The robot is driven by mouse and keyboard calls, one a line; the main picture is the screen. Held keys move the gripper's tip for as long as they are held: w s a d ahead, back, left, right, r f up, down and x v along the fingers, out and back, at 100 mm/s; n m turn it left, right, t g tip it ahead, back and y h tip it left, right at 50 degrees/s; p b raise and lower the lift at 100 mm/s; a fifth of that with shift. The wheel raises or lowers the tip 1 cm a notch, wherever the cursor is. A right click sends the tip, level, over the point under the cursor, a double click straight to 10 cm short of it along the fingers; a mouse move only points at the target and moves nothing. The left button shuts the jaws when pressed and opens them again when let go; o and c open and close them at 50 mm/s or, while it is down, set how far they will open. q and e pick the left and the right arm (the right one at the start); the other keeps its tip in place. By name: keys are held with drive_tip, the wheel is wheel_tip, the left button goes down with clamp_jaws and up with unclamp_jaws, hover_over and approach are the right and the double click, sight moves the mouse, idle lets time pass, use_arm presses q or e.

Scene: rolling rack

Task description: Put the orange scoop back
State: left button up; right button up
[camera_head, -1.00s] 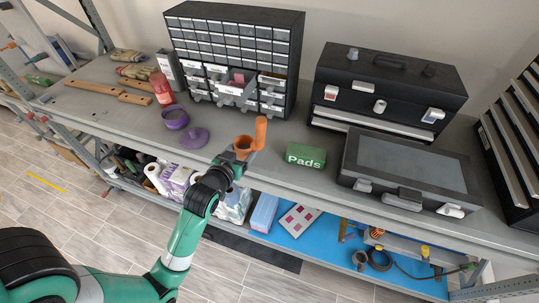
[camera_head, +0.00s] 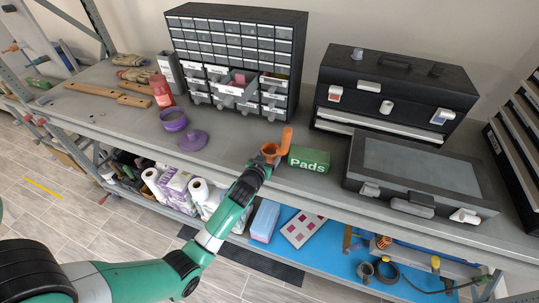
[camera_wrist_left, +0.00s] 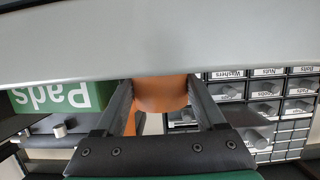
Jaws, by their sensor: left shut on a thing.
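The orange scoop (camera_head: 286,140) is at the bench's front part, just left of the green Pads box (camera_head: 309,158), its handle pointing up. I cannot tell whether it touches the bench or the box. My left gripper (camera_head: 264,159) is shut on the scoop, its arm reaching up from the lower left. In the left wrist view, the scoop's rounded orange body (camera_wrist_left: 160,94) sits between the two dark fingers, partly hidden by them. The Pads box also shows there, upside down (camera_wrist_left: 62,97). My right gripper is not in view.
The grey bench (camera_head: 235,141) is clear left of the scoop. A purple lid (camera_head: 193,140), purple tape roll (camera_head: 173,121) and red bottle (camera_head: 161,92) stand further left. A drawer cabinet (camera_head: 235,49) is behind; black toolboxes (camera_head: 417,170) are at right.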

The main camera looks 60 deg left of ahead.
use_arm(q)
drive_tip(key=shift+f, duration=0.1)
drive_tip(key=o, duration=1.4)
drive_tip(key=shift+r, duration=0.2)
drive_tip(key=v, duration=1.2)
drive_tip(key=shift+p, duration=0.4)
